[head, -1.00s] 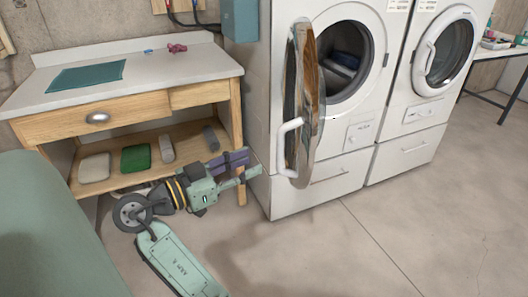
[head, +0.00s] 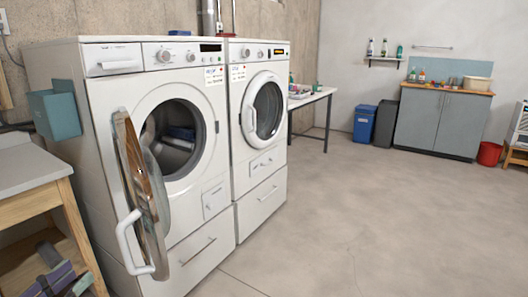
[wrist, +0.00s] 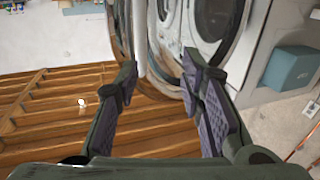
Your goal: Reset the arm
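My gripper shows partly at the lower left edge of the head view (head: 58,280), with dark purplish finger pads. It is left of the front washer's open door and low, near the table's lower shelf. In the wrist view my gripper (wrist: 158,72) has its two fingers apart with nothing between them. The white door handle (wrist: 139,38) shows just beyond the fingertips there; I cannot tell whether they touch it. Most of my arm is out of the head view.
The front washer (head: 190,215) has its round door (head: 140,180) swung open toward me. A second machine (head: 262,165) stands beside it, door shut. A teal box (head: 55,112) and a wooden table (head: 35,175) are at the left. The floor (head: 380,210) to the right is clear.

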